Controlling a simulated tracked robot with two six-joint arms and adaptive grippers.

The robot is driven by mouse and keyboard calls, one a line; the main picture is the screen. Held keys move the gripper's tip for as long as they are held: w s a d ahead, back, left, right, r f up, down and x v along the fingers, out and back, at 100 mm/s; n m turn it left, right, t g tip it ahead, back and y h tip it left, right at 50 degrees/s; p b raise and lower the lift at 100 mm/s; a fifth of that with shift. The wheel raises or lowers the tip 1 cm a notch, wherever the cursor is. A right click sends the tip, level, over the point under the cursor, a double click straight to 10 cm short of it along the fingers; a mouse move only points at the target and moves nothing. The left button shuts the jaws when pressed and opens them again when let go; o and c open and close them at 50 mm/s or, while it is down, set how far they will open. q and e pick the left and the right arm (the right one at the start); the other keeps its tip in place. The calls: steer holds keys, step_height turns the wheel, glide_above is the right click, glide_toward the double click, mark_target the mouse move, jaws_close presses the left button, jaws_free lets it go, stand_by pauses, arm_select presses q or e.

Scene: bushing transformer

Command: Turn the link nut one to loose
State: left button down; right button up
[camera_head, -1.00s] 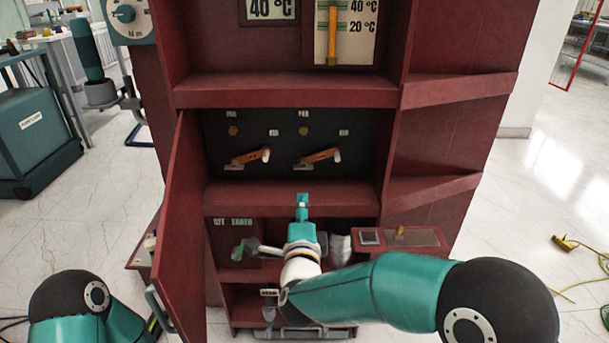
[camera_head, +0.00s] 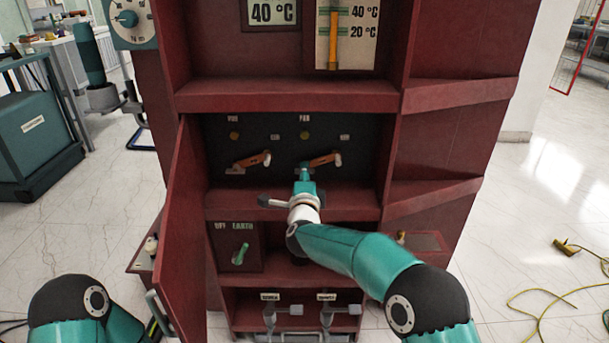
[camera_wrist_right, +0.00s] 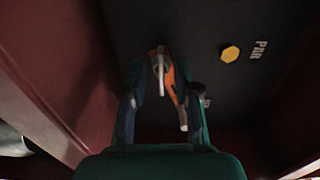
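Two orange links with pale ends sit on the dark panel of the red cabinet: a left link (camera_head: 252,160) and a right link (camera_head: 324,159). The right link also shows in the right wrist view (camera_wrist_right: 172,78). A yellow nut (camera_head: 305,134) labelled PAR sits above the right link and shows in the wrist view (camera_wrist_right: 230,53). Another yellow nut (camera_head: 235,136) is above the left link. I cannot tell which part is link nut one. My right gripper (camera_head: 304,172) is just below the right link. In the wrist view its fingers (camera_wrist_right: 162,98) are apart, the link appearing between them; contact is unclear.
The cabinet door (camera_head: 185,230) stands open at the left. The red shelf edge (camera_head: 345,205) runs below the panel. A green OFF/EARTH handle (camera_head: 241,253) is lower left, with grey clamps on the bottom shelf.

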steer(key=shift+w, duration=0.2)
steer(key=shift+f, duration=0.1)
jaws_close()
